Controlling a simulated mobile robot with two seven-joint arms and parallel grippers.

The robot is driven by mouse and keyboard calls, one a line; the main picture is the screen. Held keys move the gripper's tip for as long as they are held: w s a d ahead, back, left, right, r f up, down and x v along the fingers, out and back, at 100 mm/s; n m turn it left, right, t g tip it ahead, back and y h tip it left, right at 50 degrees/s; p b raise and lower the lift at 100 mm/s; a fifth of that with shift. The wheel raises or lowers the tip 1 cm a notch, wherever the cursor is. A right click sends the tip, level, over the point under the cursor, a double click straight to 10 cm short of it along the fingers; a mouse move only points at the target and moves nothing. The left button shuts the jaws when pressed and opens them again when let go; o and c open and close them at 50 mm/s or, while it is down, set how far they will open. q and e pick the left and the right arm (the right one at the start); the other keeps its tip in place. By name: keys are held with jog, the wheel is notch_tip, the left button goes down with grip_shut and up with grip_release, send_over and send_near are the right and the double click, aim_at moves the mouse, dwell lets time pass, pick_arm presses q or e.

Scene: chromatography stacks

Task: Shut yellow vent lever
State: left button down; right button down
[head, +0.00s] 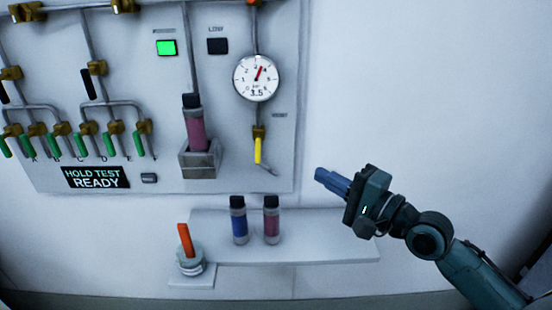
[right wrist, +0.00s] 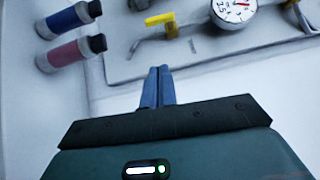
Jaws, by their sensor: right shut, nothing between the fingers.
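The yellow vent lever (head: 257,150) hangs straight down from a brass valve (head: 258,131) on the wall panel, below the round gauge (head: 256,78) and beside the VENT label. In the right wrist view the yellow lever (right wrist: 171,28) shows above and beyond my fingertips. My right gripper (head: 320,174) is shut and empty, to the right of the lever and a little lower in the head view, apart from it. In the right wrist view its blue fingers (right wrist: 158,70) are together. My left gripper is not in view.
Below the panel, a shelf (head: 330,246) holds a blue vial (head: 238,220) and a pink vial (head: 271,220). An orange-handled item (head: 186,243) stands left of them. A pink column (head: 195,128) sits in a panel holder (head: 199,160). The wall right of the panel is clear.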

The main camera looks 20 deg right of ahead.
aim_at(258, 151)
pick_arm(q)
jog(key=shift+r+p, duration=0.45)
jog(key=shift+p, duration=0.45)
pick_arm(e)
jog(key=w+a, duration=0.7)
jog(key=w, duration=0.1)
jog(key=shift+a+r, duration=0.25)
jog(key=shift+a, duration=0.15)
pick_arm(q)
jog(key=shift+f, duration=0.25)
pick_arm(e)
jog(key=shift+w+f, duration=0.1)
pick_arm(q)
jog(key=shift+b, duration=0.5)
pick_arm(e)
jog(key=shift+a+m+t, duration=0.1)
jog(key=shift+m+t, duration=0.2)
jog(key=shift+t, duration=0.1)
